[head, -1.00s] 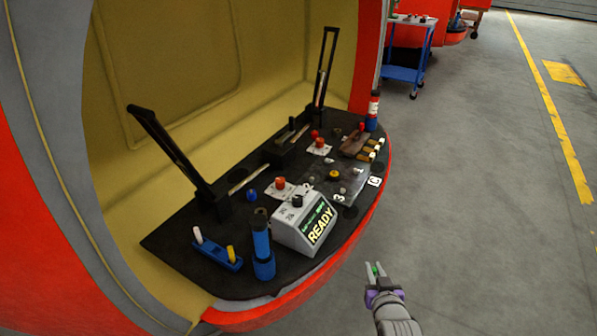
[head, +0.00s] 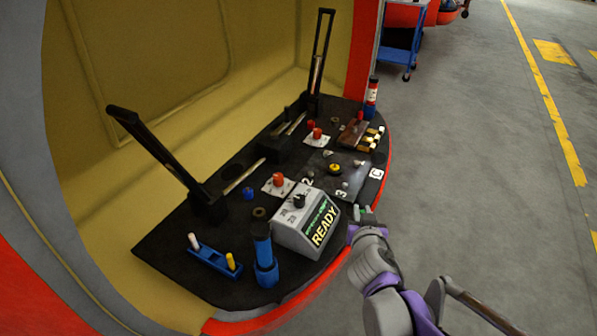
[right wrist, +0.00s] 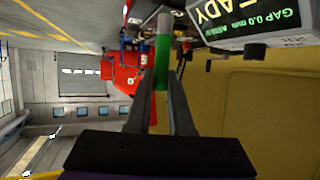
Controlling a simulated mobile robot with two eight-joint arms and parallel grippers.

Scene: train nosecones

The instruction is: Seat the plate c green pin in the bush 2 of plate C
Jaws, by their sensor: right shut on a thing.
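My right gripper (head: 360,213) is just off the front edge of the console, right of the READY box. In the right wrist view, its two fingers (right wrist: 162,88) are shut on the green pin (right wrist: 162,68), which has a green body and a pale grey end pointing away from the fingers. In the head view the pin is small and mostly hidden. Plate C (head: 322,167) is a dark grey plate on the console, marked C, 2 and 3. A small metal bush (head: 310,173) shows beside the 2 mark. My left gripper is out of view.
The READY box (head: 305,222) stands left of my right gripper. A blue cylinder (head: 262,250) and a blue holder (head: 214,258) with white and yellow pegs stand at front left. Tall black levers (head: 160,150) stand behind.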

